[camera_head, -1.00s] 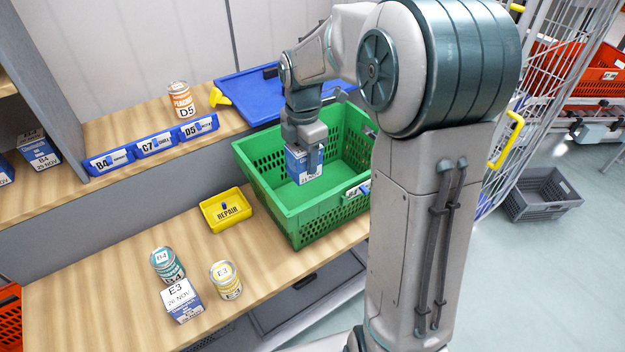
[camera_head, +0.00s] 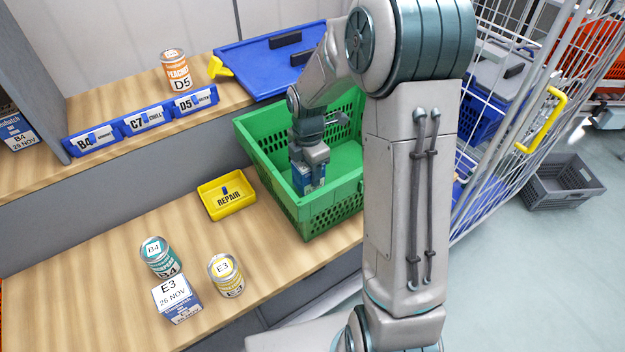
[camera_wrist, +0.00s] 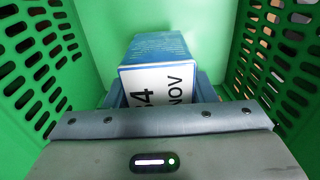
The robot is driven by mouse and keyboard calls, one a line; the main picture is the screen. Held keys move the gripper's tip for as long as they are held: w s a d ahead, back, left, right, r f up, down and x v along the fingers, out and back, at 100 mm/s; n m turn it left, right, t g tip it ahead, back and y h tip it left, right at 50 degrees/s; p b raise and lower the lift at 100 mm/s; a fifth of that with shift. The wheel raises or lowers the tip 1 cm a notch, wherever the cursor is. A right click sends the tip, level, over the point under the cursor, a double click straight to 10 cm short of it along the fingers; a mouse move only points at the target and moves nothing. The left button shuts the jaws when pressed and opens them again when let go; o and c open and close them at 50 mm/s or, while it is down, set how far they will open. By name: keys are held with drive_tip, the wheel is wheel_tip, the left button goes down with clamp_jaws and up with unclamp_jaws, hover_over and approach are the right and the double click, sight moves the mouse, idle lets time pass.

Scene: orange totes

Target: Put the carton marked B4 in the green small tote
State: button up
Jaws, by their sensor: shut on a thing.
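My gripper (camera_head: 310,172) is shut on a blue and white carton (camera_head: 309,184) and holds it low inside the green tote (camera_head: 270,180). In the wrist view the carton (camera_wrist: 160,75) shows a white top with a partly covered mark ending in 4 and "NOV". The tote's green walls with slots (camera_wrist: 30,70) stand on both sides of it. I cannot tell whether the carton touches the tote's floor. The tote stands on the wooden bench, its right part hidden behind my arm.
A yellow REPAIR tray (camera_head: 227,196) sits left of the tote. A B4 can (camera_head: 158,257), an E3 can (camera_head: 226,275) and an E3 carton (camera_head: 176,299) stand at the front. A D5 can (camera_head: 176,70) and another B4 carton (camera_head: 17,132) are on the shelf.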

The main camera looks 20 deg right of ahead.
sight(309, 180)
drive_tip(key=shift+f, duration=2.05)
drive_tip(key=shift+f, duration=0.1)
drive_tip(key=o, duration=1.2)
drive_tip(key=shift+c, duration=0.2)
wheel_tip(309, 180, up, 12)
drive_tip(key=shift+r, duration=0.1)
